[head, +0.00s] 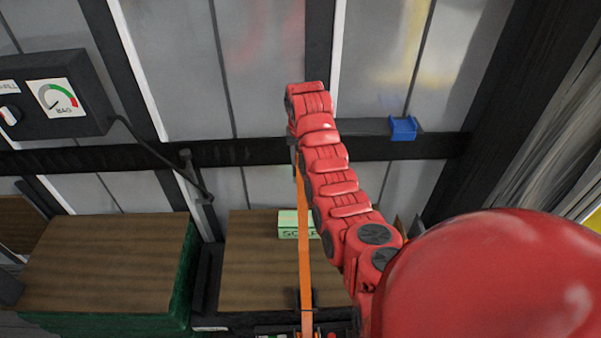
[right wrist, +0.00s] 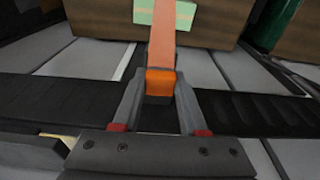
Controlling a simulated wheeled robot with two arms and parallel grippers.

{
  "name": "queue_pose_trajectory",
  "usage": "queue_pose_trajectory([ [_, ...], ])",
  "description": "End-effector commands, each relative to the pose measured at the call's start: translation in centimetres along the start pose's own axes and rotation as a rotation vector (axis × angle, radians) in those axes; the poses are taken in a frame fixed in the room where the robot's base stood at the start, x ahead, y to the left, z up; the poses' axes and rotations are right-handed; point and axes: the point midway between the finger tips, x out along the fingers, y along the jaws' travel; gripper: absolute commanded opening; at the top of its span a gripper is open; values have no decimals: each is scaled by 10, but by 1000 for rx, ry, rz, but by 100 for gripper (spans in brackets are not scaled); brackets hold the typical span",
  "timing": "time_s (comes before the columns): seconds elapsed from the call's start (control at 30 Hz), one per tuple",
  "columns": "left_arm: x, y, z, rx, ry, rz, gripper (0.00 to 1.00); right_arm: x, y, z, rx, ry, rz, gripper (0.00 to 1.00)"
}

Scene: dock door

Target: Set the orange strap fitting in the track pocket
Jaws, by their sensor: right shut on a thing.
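My right gripper (right wrist: 160,90) is shut on the orange strap fitting (right wrist: 160,82), which sits between its grey fingertips in the right wrist view. An orange strap (head: 305,240) runs from it down over a wooden-topped box in the head view. The black track (head: 240,151) crosses the wall; my red right arm reaches up in front of it and hides part of it. The track's ribbed face (right wrist: 262,110) shows behind the fingers. I cannot tell whether the fitting touches the track, and I cannot make out which gap is the pocket. My left gripper is not in view.
A blue bracket (head: 403,128) sits at the track, right of my arm. A gauge box (head: 57,98) with a cable hangs at the left. Below stand wooden-topped boxes (head: 105,262), and a pale green labelled block (head: 288,222) lies behind the strap.

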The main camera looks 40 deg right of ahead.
Motion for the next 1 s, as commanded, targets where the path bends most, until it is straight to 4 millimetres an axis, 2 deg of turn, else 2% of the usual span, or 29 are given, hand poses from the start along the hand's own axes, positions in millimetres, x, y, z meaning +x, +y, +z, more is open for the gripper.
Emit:
queue_pose_trajectory([
  [0.1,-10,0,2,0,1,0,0,4,0,-11,-2,2,2,0],
  [0.27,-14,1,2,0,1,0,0,3,0,-17,2,0,-4,0],
  [0.4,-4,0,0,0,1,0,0,7,0,-17,3,-2,-5,0],
  [0.57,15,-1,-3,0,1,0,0,27,-1,-13,1,-2,-6,0],
  [0.67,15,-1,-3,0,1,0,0,37,-1,-12,1,-1,-6,0],
  [0.97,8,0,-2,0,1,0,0,42,-1,-12,1,1,-6,0],
  [1.0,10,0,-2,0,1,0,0,40,-1,-12,1,1,-6,49],
])
